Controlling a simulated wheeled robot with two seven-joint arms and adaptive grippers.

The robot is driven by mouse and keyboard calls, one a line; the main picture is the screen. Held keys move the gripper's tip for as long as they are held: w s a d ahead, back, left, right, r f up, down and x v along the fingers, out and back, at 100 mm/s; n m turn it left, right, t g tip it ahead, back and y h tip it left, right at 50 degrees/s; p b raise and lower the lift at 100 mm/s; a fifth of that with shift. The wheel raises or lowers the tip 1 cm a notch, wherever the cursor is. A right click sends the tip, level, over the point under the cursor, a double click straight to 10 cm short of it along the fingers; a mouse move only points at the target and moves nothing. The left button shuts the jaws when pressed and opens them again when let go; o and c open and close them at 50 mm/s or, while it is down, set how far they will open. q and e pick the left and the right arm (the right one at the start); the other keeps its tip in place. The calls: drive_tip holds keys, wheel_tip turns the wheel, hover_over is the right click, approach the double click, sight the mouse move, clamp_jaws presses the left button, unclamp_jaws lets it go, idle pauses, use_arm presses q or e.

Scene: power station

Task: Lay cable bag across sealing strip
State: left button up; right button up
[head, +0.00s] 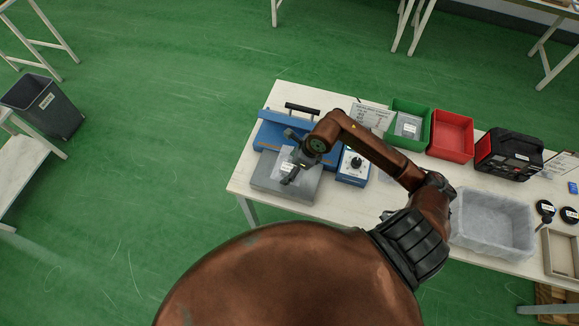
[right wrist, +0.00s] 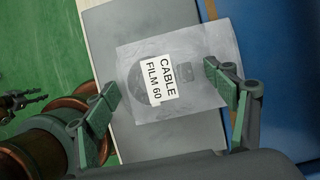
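The cable bag (right wrist: 205,45), clear with a white "CABLE FILM 60" label and a dark coil inside, shows in the right wrist view over the sealer's grey plate (right wrist: 100,30). Its right edge reaches the blue sealer body (right wrist: 285,60). In the head view the bag (head: 281,166) is partly hidden under my right gripper (head: 289,177). The right gripper's fingers (right wrist: 168,98) are wide apart, one at each side of the bag; I see no grip on it. My left gripper (right wrist: 25,100) shows small and dark at the left edge of the wrist view.
On the table a blue control box (head: 353,168) stands right of the plate. Behind are a green bin (head: 397,133) and a red bin (head: 451,137). A clear tub (head: 493,228) and a black device (head: 508,153) are to the right. The sealer's raised handle (head: 302,109) is behind the gripper.

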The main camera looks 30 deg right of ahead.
drive_tip(key=shift+r, duration=0.1)
drive_tip(key=v, duration=1.2)
idle(0.4)
